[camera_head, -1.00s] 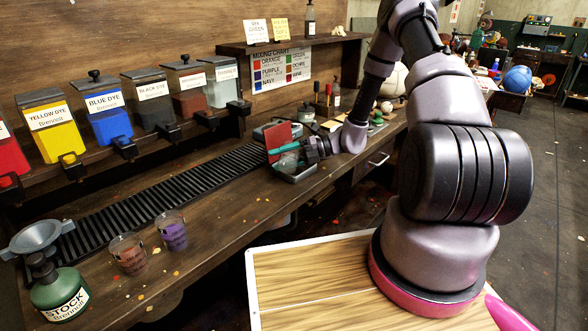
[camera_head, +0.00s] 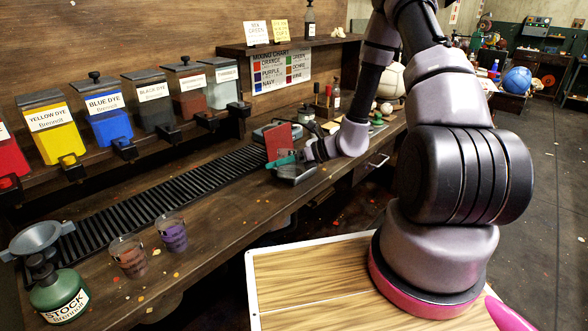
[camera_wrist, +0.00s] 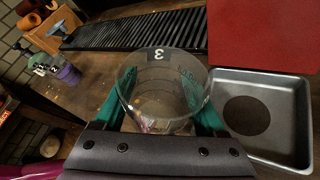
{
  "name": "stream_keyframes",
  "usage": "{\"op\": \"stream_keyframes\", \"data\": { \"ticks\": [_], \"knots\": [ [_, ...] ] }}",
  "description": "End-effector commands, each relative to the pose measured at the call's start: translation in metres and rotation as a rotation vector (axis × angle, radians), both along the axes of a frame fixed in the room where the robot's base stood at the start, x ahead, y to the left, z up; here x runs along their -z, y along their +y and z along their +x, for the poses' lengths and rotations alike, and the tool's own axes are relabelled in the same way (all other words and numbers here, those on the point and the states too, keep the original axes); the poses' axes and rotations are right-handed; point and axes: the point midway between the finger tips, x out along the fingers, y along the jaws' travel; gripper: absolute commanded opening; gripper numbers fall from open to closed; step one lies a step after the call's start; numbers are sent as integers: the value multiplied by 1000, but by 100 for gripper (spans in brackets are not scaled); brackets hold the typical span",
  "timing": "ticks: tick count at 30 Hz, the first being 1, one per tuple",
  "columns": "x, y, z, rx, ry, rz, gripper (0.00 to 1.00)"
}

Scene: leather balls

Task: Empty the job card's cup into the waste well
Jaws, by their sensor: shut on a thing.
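The waste well, a grey metal tray (camera_wrist: 298,150) with a dark round area, lies just right of the cup in that view. In the head view my gripper (camera_head: 284,160) is by the tray (camera_head: 300,176) and a red panel (camera_head: 279,140); the cup is not distinct there.
A reddish-brown cup (camera_head: 129,258) and a purple cup (camera_head: 173,235) stand on the near left bench. A green stock bottle (camera_head: 58,295) and funnel (camera_head: 35,240) are beside them. A black ribbed strip (camera_head: 150,198) runs along the bench. Two cards (camera_head: 257,32) stand on the shelf.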

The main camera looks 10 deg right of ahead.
Motion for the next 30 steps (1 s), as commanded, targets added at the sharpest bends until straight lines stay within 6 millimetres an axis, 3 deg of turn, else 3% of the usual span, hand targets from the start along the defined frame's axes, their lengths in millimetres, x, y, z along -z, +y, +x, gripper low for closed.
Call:
{"op": "stream_keyframes", "data": {
  "ticks": [18, 30],
  "knots": [
    [28, 9, -22, 0, -328, -147, 10],
    [36, 11, -25, 0, -409, -182, 10]
  ]
}}
